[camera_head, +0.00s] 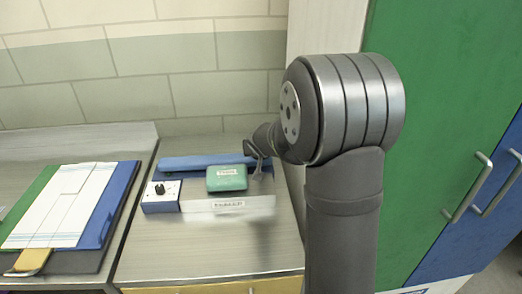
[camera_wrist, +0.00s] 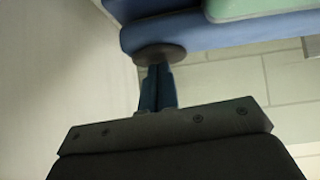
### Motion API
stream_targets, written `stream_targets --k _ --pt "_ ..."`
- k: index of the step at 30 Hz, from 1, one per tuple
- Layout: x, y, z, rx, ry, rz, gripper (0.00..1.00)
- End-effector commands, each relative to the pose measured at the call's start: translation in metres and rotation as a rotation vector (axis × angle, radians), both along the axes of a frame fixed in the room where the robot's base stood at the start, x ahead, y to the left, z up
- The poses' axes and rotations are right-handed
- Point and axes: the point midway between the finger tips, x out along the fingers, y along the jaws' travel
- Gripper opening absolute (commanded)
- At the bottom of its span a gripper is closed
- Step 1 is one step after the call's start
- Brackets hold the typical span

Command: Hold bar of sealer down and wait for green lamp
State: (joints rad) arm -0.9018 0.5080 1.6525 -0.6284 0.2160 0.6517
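The sealer's long blue bar (camera_head: 203,162) lies across the back of the metal bench. Its blue control box (camera_head: 161,205) with a black knob is at the front left; I cannot make out a lit lamp. A labelled green pack (camera_head: 227,184) lies in front of the bar. My gripper (camera_head: 257,159) is at the bar's right end. In the wrist view, my gripper (camera_wrist: 158,75) has its fingers together, empty, with the tips at a dark round pad (camera_wrist: 160,53) by the blue bar (camera_wrist: 160,32). Whether they press on it is unclear.
A pale labelled strip (camera_head: 245,206) lies in front of the green pack. Folded white, green and blue bags (camera_head: 97,215) lie on the left bench. A tiled wall (camera_head: 150,80) stands behind; green and blue cupboard doors (camera_head: 440,100) are at right. The front bench is clear.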

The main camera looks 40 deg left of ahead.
Motion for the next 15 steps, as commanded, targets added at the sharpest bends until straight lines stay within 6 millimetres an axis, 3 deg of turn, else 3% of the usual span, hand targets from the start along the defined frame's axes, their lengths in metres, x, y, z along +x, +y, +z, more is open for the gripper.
stream_targets --k 1,7,11,15 --pt "-0.002 -0.008 -0.020 -0.036 0.024 -0.009 0.00" --pt "-0.002 -0.008 -0.013 -0.031 0.022 -0.010 0.00" --pt "-0.002 -0.007 0.007 -0.020 0.016 -0.009 0.00" --pt "-0.002 -0.004 0.044 0.001 0.002 -0.004 0.00"
